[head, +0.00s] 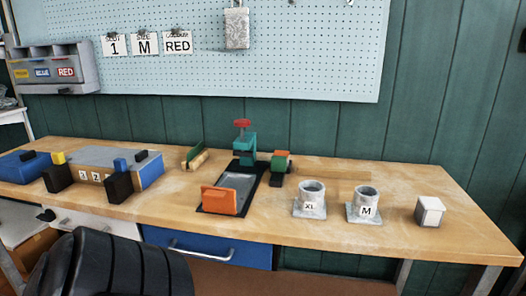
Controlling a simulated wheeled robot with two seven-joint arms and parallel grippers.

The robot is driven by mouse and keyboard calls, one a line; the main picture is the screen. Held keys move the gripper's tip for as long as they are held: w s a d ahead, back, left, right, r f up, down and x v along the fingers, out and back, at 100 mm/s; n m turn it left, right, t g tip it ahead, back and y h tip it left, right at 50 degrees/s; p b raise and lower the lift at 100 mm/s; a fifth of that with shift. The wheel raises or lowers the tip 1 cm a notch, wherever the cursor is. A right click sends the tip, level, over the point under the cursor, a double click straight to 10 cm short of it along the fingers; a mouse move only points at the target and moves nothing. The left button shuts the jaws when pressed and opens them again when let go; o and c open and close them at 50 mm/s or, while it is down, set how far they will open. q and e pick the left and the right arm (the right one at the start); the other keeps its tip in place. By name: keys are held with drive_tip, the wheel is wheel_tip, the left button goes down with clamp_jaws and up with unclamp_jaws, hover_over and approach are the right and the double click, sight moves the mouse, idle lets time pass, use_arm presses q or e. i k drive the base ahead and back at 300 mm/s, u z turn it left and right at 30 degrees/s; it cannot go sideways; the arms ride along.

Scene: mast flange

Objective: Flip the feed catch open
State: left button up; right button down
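A teal press-like device (245,148) with a red knob (242,124) stands at the back end of a black base (262,178) in the middle of the workbench. A grey plate (236,187) lies on this base. An upright orange plate (219,201) stands at its front end. A green and orange block (281,162) sits just right of the teal device. No label marks the feed catch, so I cannot tell which part it is or whether it is open. Neither of my grippers is in view.
Two grey flanged cylinders, marked XL (309,200) and M (364,205), and a white block (430,211) stand at the right. A long grey box with numbered labels (95,177) and black blocks fills the left. A green-and-wood piece (195,157) lies behind. The front right bench edge is clear.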

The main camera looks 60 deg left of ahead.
sight(278, 163)
drive_tip(key=u, duration=2.3)
